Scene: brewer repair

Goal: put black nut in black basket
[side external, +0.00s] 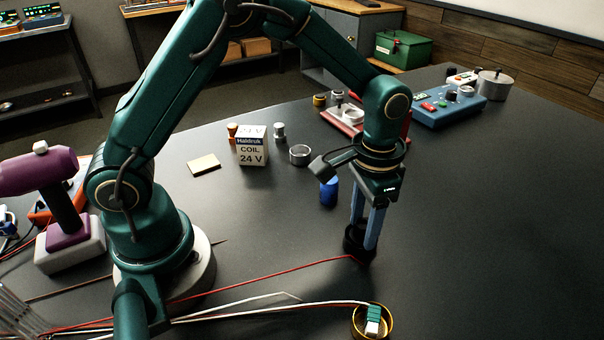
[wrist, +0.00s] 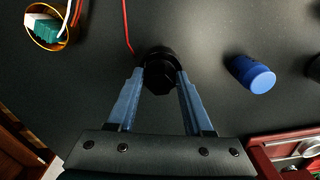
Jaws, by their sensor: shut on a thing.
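My gripper (side external: 363,236) points down over the table with its two blue fingers shut on the black nut. In the wrist view the nut (wrist: 158,84) is a dark, faceted shape between the fingertips (wrist: 160,73). The black basket (wrist: 158,52) is a round black form right at the nut, with a red wire running to it. In the side view the basket (side external: 352,243) shows as a dark round shape at the fingertips. Black lies against black, so I cannot tell whether the nut is inside the basket or just above it.
A blue cylinder (wrist: 252,74) stands close by. A brass ring cup (side external: 371,323) holds a green-and-white connector (side external: 374,318) with wires. A coil box (side external: 252,150), metal ring (side external: 300,155) and red tray (side external: 345,114) sit farther back.

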